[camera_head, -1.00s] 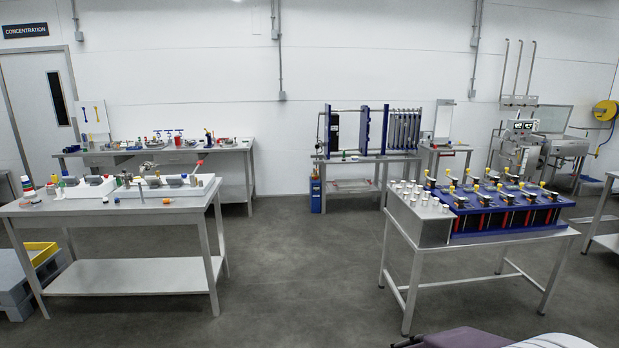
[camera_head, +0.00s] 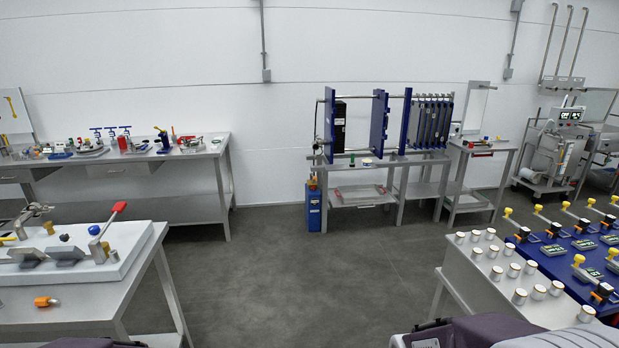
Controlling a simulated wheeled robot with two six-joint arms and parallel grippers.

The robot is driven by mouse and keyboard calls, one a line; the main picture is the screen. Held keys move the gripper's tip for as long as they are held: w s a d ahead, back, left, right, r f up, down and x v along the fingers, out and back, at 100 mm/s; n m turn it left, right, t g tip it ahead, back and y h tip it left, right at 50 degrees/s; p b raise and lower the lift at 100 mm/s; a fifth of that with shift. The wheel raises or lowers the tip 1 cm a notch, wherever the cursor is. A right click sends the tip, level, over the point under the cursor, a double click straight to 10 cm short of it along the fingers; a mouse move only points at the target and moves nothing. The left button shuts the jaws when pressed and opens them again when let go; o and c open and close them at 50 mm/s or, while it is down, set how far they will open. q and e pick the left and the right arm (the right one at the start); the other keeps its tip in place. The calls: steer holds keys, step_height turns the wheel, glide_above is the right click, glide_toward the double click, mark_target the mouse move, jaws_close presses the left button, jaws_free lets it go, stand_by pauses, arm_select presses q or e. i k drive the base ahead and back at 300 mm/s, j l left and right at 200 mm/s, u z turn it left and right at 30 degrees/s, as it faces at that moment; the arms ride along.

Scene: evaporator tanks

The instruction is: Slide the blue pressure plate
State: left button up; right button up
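A plate stack on a rail frame stands on a grey table at the back wall, right of centre. A blue upright plate (camera_head: 378,120) hangs midway along the rails, with a gap on each side. It is probably the blue pressure plate. Another blue upright plate (camera_head: 329,125) stands at the left end, beside a black block (camera_head: 340,123). Several thin grey plates with blue edges (camera_head: 430,121) hang together at the right end. Neither of my grippers is in view; only parts of my own body show at the bottom edge.
A bench with a white tray (camera_head: 140,233) and fittings is at the near left. A table with white-topped cups (camera_head: 480,252) and a blue rack (camera_head: 570,262) is at the near right. Clear grey floor (camera_head: 300,275) lies between them. A blue box (camera_head: 314,210) stands by the frame's table.

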mark_target(380, 108)
steer(key=i+z, duration=0.15)
steer(key=i, duration=0.55)
steer(key=i+z, duration=0.15)
steer(key=i, duration=0.55)
steer(key=i+z, duration=0.15)
steer(key=i, duration=0.55)
steer(key=i+j+z, duration=0.2)
steer(key=i, duration=0.45)
steer(key=i+l, duration=0.15)
steer(key=i, duration=0.4)
steer(key=i+l+u, duration=0.15)
steer(key=i, duration=0.4)
steer(key=i+l, duration=0.15)
steer(key=i, duration=0.35)
steer(key=i+l+u, duration=0.15)
steer(key=i, duration=0.4)
